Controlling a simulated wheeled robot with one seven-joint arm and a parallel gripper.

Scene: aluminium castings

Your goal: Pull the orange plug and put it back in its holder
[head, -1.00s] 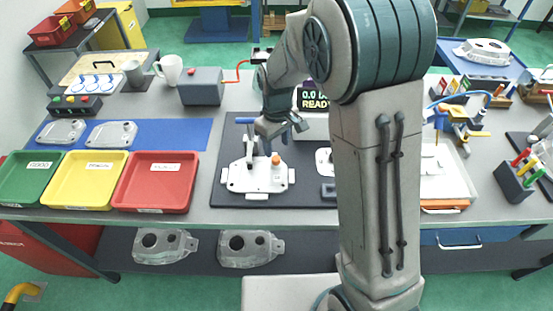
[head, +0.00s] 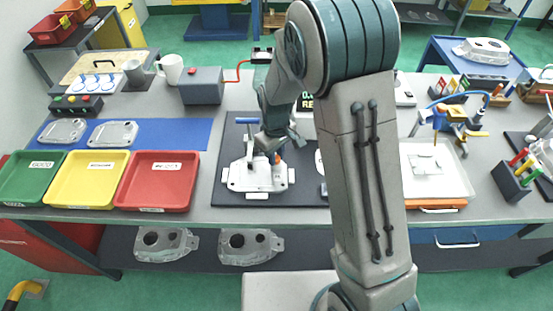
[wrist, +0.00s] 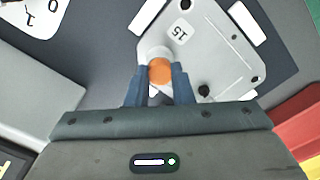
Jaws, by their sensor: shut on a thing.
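The orange plug (wrist: 160,71) stands in a pale round boss on the white casting plate. It also shows in the head view (head: 278,158), partly covered by my gripper. The white plate (head: 255,184) lies on the dark mat, and the wrist view shows it with a "15" label (wrist: 181,31). My gripper (wrist: 160,80) is over the plug, its two blue fingers on either side of it and shut on it. The plug appears still seated in the boss; the holder cannot be made out for certain.
A blue-handled clamp (head: 247,121) stands at the back of the plate. Red (head: 158,183), yellow (head: 88,181) and green (head: 33,179) trays lie to the left. A grey box (head: 202,86) with a red cable stands behind.

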